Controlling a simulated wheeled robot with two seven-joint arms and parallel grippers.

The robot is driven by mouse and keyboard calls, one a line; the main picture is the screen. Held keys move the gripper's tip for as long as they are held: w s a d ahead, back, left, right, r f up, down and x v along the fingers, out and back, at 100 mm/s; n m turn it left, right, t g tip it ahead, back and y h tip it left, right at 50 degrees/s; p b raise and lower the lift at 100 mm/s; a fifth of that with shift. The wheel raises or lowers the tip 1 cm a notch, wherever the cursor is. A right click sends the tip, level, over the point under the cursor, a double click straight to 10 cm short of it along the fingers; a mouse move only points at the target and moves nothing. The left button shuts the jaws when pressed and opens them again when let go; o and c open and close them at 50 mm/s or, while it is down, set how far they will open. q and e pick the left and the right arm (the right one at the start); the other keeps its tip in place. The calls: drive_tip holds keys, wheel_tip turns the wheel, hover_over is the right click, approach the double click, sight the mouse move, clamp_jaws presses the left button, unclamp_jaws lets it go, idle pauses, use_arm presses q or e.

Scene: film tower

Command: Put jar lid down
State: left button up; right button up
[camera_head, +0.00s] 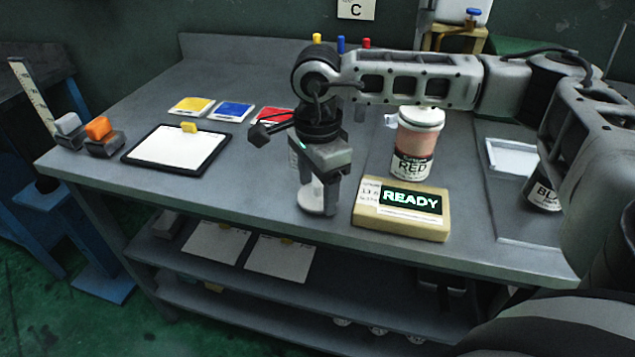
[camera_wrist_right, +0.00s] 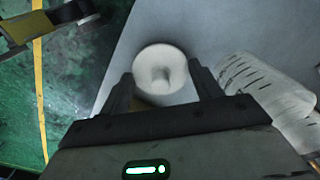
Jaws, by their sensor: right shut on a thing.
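A round white jar lid (camera_head: 311,203) with a knob on top is at the tips of my right gripper (camera_head: 318,184), over the front part of the grey table. In the right wrist view the lid (camera_wrist_right: 150,58) lies between the fingertips, with its knob pointing toward the camera. My right gripper (camera_wrist_right: 163,88) is shut on the lid and points down. Whether the lid touches the tabletop is hard to tell. A pink jar labelled RED (camera_head: 413,150) with a white top stands to the right. My left gripper is out of view.
A READY box (camera_head: 401,208) lies close to the right of the lid. A black-framed white board (camera_head: 178,149) and yellow, blue and red cards (camera_head: 235,111) are left. The front table edge is close.

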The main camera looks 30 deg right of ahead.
sight(317, 184)
drive_tip(key=o, duration=1)
drive_tip(key=shift+f, duration=0.1)
drive_tip(key=shift+r+p, duration=0.4)
wheel_tip(317, 184, up, 12)
drive_tip(key=shift+f, duration=0.15)
